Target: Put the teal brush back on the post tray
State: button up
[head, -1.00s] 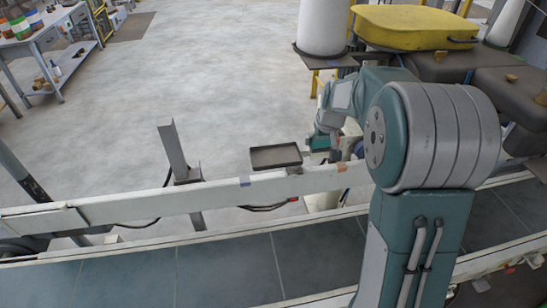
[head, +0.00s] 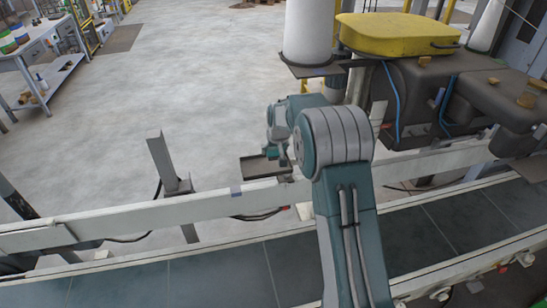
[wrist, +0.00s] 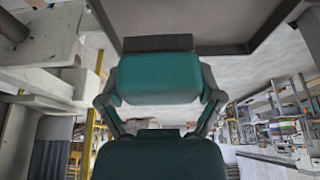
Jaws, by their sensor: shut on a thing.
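The teal brush (wrist: 158,80) is between the fingers of my gripper (wrist: 160,92) in the wrist view, with its dark bristles (wrist: 158,43) at the far side. My gripper is shut on it. The post tray (head: 252,167) is a small dark grey tray beyond the conveyor's far rail in the head view. My gripper (head: 275,150) is at the tray's right part there, and my arm hides that side. A grey tray-like surface with a dark rim (wrist: 262,30) fills the top of the wrist view, close to the bristles. I cannot tell whether they touch.
A pale rail (head: 130,222) runs along the dark conveyor (head: 170,275) in front of the tray. A grey upright post (head: 162,165) stands left of the tray. Dark machinery with a yellow cover (head: 398,36) and a white cylinder (head: 312,30) stands behind. Floor to the left is open.

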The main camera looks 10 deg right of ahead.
aim_at(274, 157)
jog(key=shift+w+a+f, duration=0.1)
jog(key=shift+w+f, duration=0.1)
jog(key=shift+f, duration=1.65)
jog(key=o, duration=0.8)
jog(key=shift+o, duration=0.2)
